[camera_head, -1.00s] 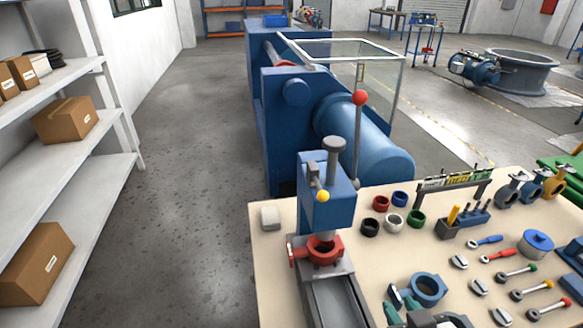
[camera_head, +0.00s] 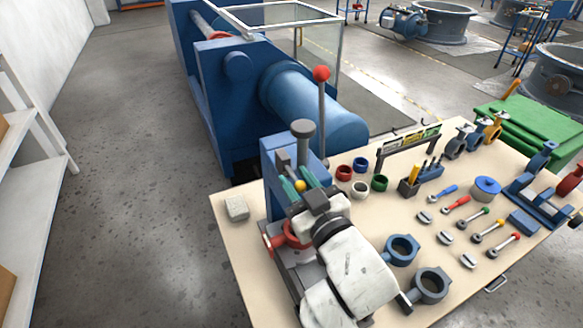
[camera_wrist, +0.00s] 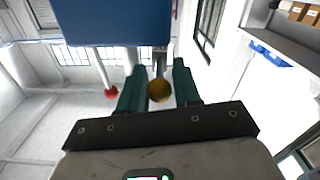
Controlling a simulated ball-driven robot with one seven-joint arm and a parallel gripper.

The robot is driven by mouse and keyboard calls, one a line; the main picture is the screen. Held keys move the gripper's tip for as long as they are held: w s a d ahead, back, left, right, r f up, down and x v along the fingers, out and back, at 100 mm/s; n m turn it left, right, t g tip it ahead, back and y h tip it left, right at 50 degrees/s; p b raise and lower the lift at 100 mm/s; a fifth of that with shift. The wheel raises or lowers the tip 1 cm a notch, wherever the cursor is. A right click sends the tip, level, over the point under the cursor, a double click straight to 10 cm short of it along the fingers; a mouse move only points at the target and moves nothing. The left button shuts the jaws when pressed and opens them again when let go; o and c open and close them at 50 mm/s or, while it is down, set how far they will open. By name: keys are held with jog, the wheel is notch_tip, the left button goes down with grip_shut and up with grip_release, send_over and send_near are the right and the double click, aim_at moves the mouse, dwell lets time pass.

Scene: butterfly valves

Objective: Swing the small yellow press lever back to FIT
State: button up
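The blue press (camera_head: 272,160) stands at the table's left end, with a grey knob on top and a tall red-balled lever (camera_head: 321,100) beside it. The small yellow press lever shows mainly as its yellow ball (camera_head: 300,186) at the press head. In the wrist view the yellow ball (camera_wrist: 160,91) sits between the green fingers. My gripper (camera_head: 297,183) is at the press head, its fingers parted on either side of the ball (camera_wrist: 158,78). No firm grip shows. The FIT mark cannot be read. A red ring part (camera_head: 292,234) under the press is partly hidden by my arm.
A pale block (camera_head: 237,208) lies left of the press. Coloured rings, blue valve bodies (camera_head: 402,250) and several hand tools crowd the table to the right. A large blue machine (camera_head: 290,100) stands behind. The floor at left is clear.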

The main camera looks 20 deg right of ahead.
aim_at(290, 174)
jog(key=shift+w, duration=1.2)
jog(key=shift+c, duration=0.2)
grip_shut()
